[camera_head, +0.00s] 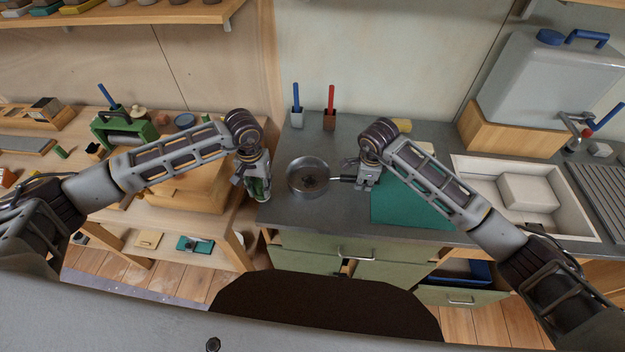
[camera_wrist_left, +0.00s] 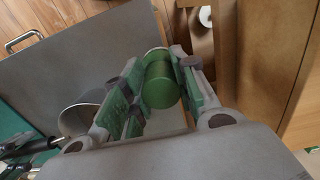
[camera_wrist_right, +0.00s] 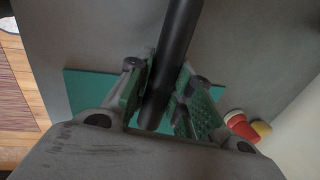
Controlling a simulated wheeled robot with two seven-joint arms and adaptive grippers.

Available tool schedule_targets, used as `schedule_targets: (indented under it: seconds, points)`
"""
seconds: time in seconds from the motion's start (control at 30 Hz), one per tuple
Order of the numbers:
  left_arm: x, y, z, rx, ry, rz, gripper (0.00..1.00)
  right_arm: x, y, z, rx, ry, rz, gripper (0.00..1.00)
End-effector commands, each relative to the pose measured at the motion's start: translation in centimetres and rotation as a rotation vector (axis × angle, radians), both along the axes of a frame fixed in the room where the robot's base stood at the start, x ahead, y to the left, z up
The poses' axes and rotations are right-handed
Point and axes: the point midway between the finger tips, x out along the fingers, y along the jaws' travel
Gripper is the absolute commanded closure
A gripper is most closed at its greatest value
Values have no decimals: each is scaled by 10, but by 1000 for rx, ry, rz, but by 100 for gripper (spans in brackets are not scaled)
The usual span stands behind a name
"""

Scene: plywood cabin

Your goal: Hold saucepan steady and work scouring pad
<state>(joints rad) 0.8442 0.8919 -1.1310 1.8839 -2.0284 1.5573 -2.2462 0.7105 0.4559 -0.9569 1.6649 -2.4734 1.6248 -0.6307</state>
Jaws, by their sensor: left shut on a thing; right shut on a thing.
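The grey saucepan (camera_head: 297,187) stands on the dark counter with a dark patch on its inner floor; its side shows in the left wrist view (camera_wrist_left: 78,117). My right gripper (camera_head: 366,180) is shut on the saucepan's black handle (camera_wrist_right: 172,60), to the right of the pan. My left gripper (camera_head: 260,190) is shut on a green cylinder (camera_wrist_left: 159,82), held upright at the counter's left edge, left of the pan and apart from it. The cylinder may be the scouring pad or its grip; its lower end is hard to make out.
A teal mat (camera_head: 400,208) lies right of the pan. Behind stand two small holders with a blue brush (camera_head: 296,92) and a red brush (camera_head: 331,96). A sink (camera_head: 480,170) is at the right. A wooden bench (camera_head: 150,215) with a green box (camera_head: 122,132) stands left.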

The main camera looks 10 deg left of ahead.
Motion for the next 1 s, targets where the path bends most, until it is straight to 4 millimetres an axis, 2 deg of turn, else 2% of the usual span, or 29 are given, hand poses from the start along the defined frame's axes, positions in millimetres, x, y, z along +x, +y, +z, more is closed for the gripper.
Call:
schedule_targets:
  seconds: [0.53, 0.73, 0.87, 1.0]
  points:
    - [0, 0, 0, 0, 0, 0, 91, 0, 0, 0, 0, 0, 0, 100]
    - [7, 0, 8, -1, -3, 0, 91, 0, 0, 0, 0, 0, 0, 100]
    - [15, -9, 19, -1, -4, -11, 91, 0, 0, 0, 0, 0, 0, 100]
    - [24, -27, 34, -2, -2, -35, 91, 0, 0, 0, 0, 0, 0, 100]
